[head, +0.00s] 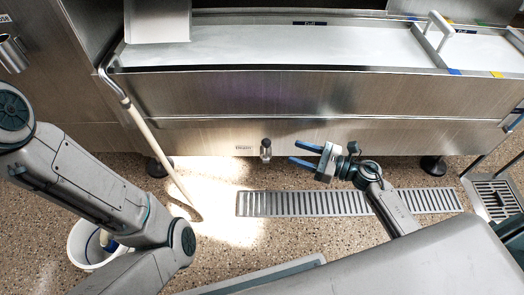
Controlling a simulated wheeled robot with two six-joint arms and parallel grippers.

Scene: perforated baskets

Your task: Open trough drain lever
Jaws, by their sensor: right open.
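The trough drain lever (266,150) is a small dark-topped fitting low on the front of the steel trough (240,97), next to a small label. My right gripper (299,154) is open, with its two blue fingers pointing left toward the lever. In the picture its fingertips are a short way right of the lever, with nothing between them. Whether they are at the same depth as the lever I cannot tell. My left arm comes in from the left, bent over the floor, and its gripper is not clearly visible.
A floor drain grate (300,204) runs below the trough. A white bucket (84,250) stands at lower left, partly behind my left arm. A second square grate (495,198) lies at right.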

